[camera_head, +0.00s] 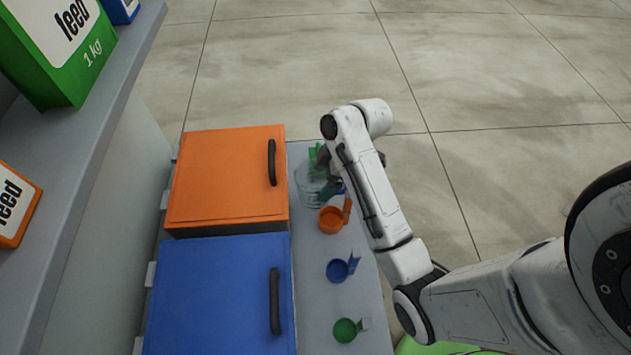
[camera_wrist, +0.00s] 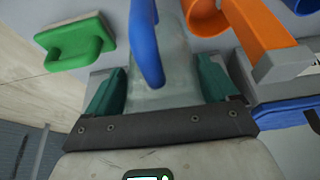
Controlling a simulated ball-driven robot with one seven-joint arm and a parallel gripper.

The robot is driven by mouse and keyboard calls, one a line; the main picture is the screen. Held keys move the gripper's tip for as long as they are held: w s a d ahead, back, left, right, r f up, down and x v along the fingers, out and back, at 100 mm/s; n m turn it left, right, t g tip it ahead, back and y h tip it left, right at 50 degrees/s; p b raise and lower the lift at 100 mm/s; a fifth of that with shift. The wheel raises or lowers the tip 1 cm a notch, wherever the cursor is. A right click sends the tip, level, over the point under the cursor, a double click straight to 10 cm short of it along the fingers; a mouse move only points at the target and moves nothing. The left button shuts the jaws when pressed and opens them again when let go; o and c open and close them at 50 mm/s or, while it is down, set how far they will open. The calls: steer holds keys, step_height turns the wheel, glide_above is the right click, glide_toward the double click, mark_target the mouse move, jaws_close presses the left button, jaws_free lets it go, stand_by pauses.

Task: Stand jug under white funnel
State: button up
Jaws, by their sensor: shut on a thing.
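A clear, see-through jug (camera_head: 304,187) stands or hangs at the far end of the grey bench, partly hidden by my arm. My gripper (camera_head: 332,178) is at it. In the wrist view my gripper (camera_wrist: 163,90) has its teal finger pads on either side of the clear jug body (camera_wrist: 168,62), shut on it. A blue curved handle (camera_wrist: 146,45) rises in front of the jug. Whether the jug touches the bench is unclear. I cannot make out a white funnel in either view.
Orange (camera_head: 331,220), blue (camera_head: 337,270) and green (camera_head: 345,330) round cups or funnels line the bench's right side. An orange box (camera_head: 225,175) and a blue box (camera_head: 215,295) with black handles stand to the left. A green handled piece (camera_wrist: 75,42) is near the jug.

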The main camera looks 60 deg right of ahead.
steer(key=shift+s+f, duration=0.1)
steer(key=shift+f, duration=0.6)
steer(key=shift+r, duration=0.1)
steer(key=o, duration=0.8)
steer(key=shift+o, duration=0.2)
